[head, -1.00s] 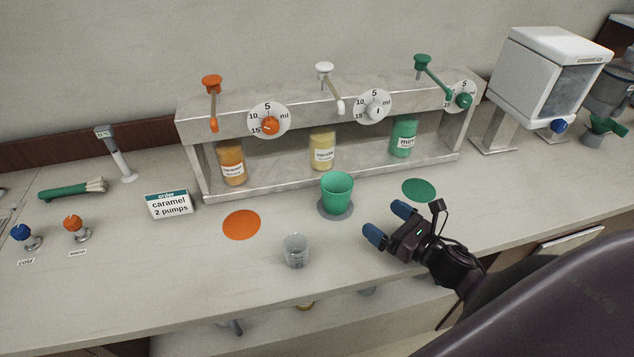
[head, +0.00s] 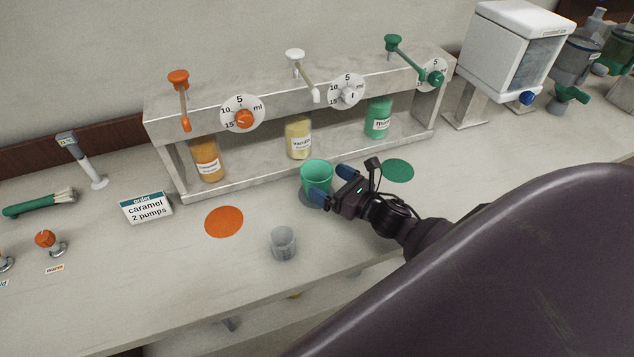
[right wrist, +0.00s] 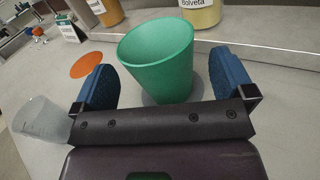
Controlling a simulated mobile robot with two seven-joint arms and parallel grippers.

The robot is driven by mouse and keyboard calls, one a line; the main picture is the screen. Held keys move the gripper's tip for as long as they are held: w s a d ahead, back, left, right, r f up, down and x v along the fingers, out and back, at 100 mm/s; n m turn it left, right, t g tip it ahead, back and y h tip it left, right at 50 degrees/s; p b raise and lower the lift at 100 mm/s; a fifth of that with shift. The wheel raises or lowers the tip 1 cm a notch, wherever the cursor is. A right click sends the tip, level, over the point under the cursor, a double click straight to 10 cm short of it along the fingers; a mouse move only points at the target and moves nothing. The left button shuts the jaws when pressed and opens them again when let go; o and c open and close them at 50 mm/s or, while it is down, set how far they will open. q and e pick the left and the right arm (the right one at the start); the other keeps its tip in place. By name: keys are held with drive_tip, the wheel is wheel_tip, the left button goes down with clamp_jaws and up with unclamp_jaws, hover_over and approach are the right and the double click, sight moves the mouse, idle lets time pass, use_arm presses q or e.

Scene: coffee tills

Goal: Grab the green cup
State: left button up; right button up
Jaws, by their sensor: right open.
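The green cup (head: 316,174) stands upright on a grey disc (head: 306,199) on the counter, below the middle dispenser. My right gripper (head: 332,182) reaches it from the right, with its blue fingers apart. In the right wrist view the green cup (right wrist: 160,62) stands between and slightly beyond the two open fingers of my right gripper (right wrist: 165,85). Clear gaps to the fingers show there, and nothing is gripped. The cup's lower front is partly hidden by a finger in the head view. My left gripper is not in view.
A clear measuring cup (head: 283,243) stands close in front, left of my right gripper. An orange disc (head: 224,221) and a green disc (head: 397,171) lie bare on the counter. The syrup rack (head: 180,196) stands just behind the cup. An order sign (head: 146,207) stands left.

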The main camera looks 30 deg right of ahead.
sight(318, 172)
drive_tip(key=shift+x, duration=1.8)
drive_tip(key=shift+a, duration=0.15)
drive_tip(key=shift+c, duration=0.5)
drive_tip(key=shift+s, duration=0.1)
drive_tip(key=c, duration=0.8)
